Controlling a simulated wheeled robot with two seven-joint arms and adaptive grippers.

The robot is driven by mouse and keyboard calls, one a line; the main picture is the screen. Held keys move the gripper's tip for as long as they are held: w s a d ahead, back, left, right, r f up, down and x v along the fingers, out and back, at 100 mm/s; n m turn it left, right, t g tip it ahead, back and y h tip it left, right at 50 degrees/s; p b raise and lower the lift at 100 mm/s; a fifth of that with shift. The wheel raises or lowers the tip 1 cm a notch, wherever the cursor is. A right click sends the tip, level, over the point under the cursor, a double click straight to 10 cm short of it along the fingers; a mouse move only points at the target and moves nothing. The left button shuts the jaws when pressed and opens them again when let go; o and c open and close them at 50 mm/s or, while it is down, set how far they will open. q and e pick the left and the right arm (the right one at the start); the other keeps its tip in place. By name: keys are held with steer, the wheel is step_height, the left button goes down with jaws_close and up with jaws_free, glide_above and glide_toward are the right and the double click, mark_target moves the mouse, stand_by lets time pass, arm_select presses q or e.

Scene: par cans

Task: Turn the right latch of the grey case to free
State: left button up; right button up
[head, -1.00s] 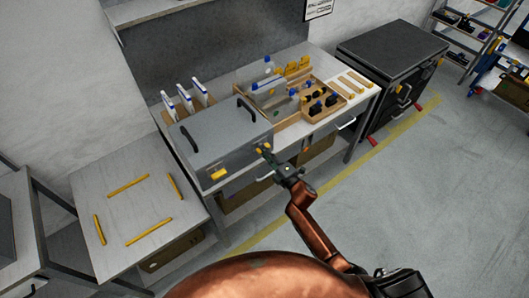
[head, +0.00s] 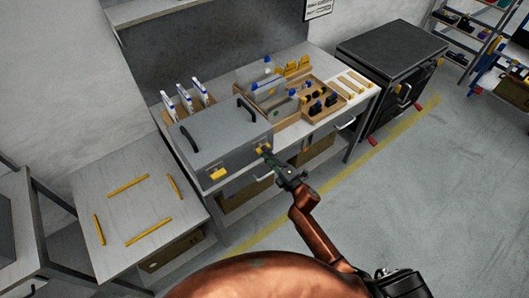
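The grey case (head: 222,135) stands on the workbench with two black handles on its lid. Its left yellow latch (head: 217,174) lies sideways on the front face. Its right yellow latch (head: 262,149) is at the right end of the same face, partly hidden by my gripper. My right gripper (head: 269,156) is at the right latch, its fingertips at or very near it. Whether the fingers are closed on the latch is too small to tell. My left gripper is not in view.
A wooden tray (head: 275,120) with black and blue parts sits right of the case. White upright pieces (head: 185,98) stand behind it. A lower table (head: 138,208) with yellow strips is at the left. A dark cabinet (head: 392,48) is at the right. The floor in front is clear.

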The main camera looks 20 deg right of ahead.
steer(key=v, duration=1)
steer(key=shift+s, duration=0.15)
steer(key=s+d+f+m+g+h, duration=0.2)
steer(key=s+d+f+m, duration=0.1)
steer(key=f, duration=0.6)
steer(key=s+d+f+m+g+h, duration=0.1)
steer(key=s+d+f+m, duration=0.15)
steer(key=f, duration=0.75)
steer(key=s+d+f+m+g+h, duration=0.2)
steer(key=s+d+f+m, duration=0.15)
steer(key=f, duration=0.55)
steer(key=s+d+f+m+g+h, duration=0.15)
steer(key=s+f+m+g, duration=0.4)
steer(key=s+f, duration=1.15)
steer(key=s+f+m+g, duration=0.2)
steer(key=s+f, duration=0.2)
steer(key=s, duration=0.5)
steer(key=s+f+m+g, duration=0.1)
steer(key=s+f, duration=0.3)
steer(key=s, duration=0.5)
steer(key=s+f+m+g, duration=0.2)
steer(key=s+f+m, duration=0.1)
steer(key=s, duration=0.6)
steer(key=shift+s+a+f+g, duration=0.25)
steer(key=shift+s+f+g, duration=0.1)
steer(key=shift+s+f, duration=0.05)
